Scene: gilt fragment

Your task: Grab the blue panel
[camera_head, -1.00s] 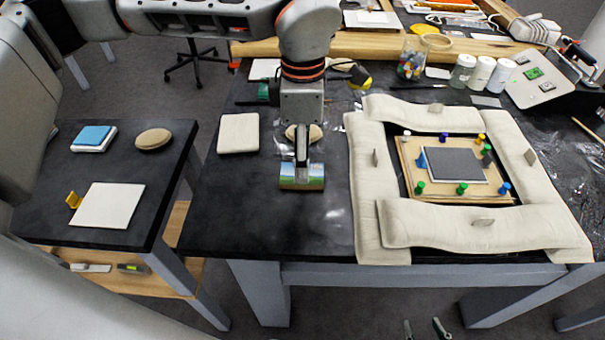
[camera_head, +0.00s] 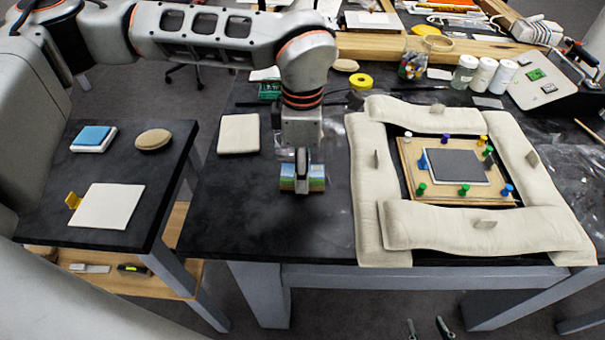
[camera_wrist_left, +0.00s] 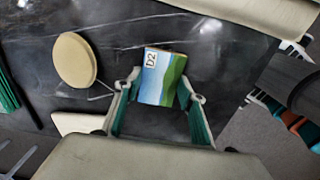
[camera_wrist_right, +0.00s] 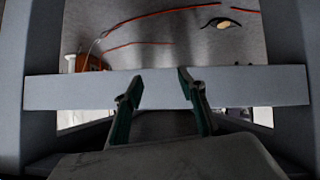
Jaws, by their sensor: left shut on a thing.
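A small panel painted with blue sky and green hills (camera_head: 317,178), marked D2, is held by my left gripper (camera_head: 303,180) above the dark table. In the left wrist view the panel (camera_wrist_left: 162,78) sits between the fingertips of my left gripper (camera_wrist_left: 162,93), which is shut on it. A plain blue block (camera_head: 92,135) lies on a white base on the left side table. My right gripper (camera_wrist_right: 156,88) shows only in its own wrist view, open with nothing between its fingers, in front of a grey bar.
Beige padded cushions (camera_head: 470,228) frame a wooden board (camera_head: 410,165) with coloured pegs and a grey plate. A square beige pad (camera_head: 238,134) lies left of my left gripper. The side table (camera_head: 60,210) holds a white sheet (camera_head: 107,206) and an oval pad (camera_head: 153,139). Jars (camera_head: 481,74) stand behind.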

